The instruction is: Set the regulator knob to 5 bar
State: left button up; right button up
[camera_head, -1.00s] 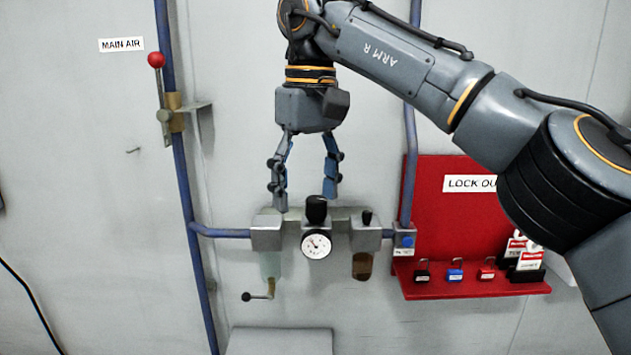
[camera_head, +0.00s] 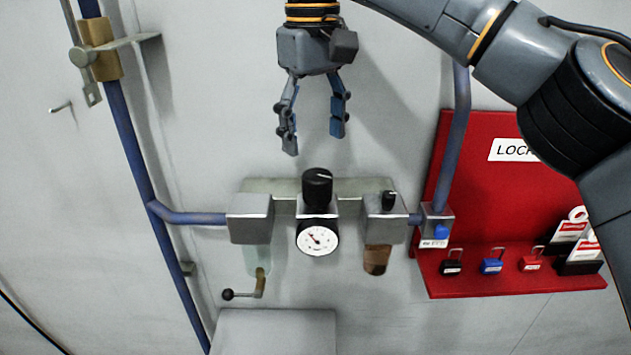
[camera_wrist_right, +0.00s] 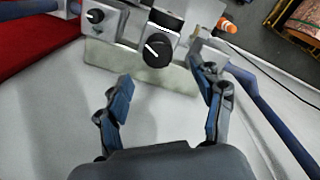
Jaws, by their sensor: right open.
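The regulator knob (camera_head: 317,188) is black with a white pointer line and stands upright on top of the regulator block. The white round gauge (camera_head: 318,238) is on the block's front below it, with a red needle; its numbers are too small to read. My right gripper (camera_head: 314,143) is open and empty, pointing down, a little above the knob and apart from it. In the right wrist view the knob (camera_wrist_right: 157,52) shows beyond the open fingers (camera_wrist_right: 165,88), roughly between their tips. My left gripper is not in view.
A smaller black knob (camera_head: 389,200) sits on the block to the right. A drain lever (camera_head: 243,293) hangs lower left. The red lockout board (camera_head: 470,200) with padlocks is at the right. Blue pipes (camera_head: 130,140) flank the unit.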

aim_at(316, 174)
jog(key=f, duration=0.5)
jog(key=f+p, duration=0.1)
jog(key=f, duration=0.1)
jog(key=shift+w+d+f, duration=0.2)
jog(key=shift+w+f, duration=0.1)
jog(key=shift+f, duration=0.55)
jog(key=c, duration=1.1)
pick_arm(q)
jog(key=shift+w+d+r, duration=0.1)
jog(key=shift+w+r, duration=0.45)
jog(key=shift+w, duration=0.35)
pick_arm(e)
jog(key=shift+c, duration=0.2)
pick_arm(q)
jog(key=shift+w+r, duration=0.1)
pick_arm(e)
jog(key=shift+m, duration=0.4)
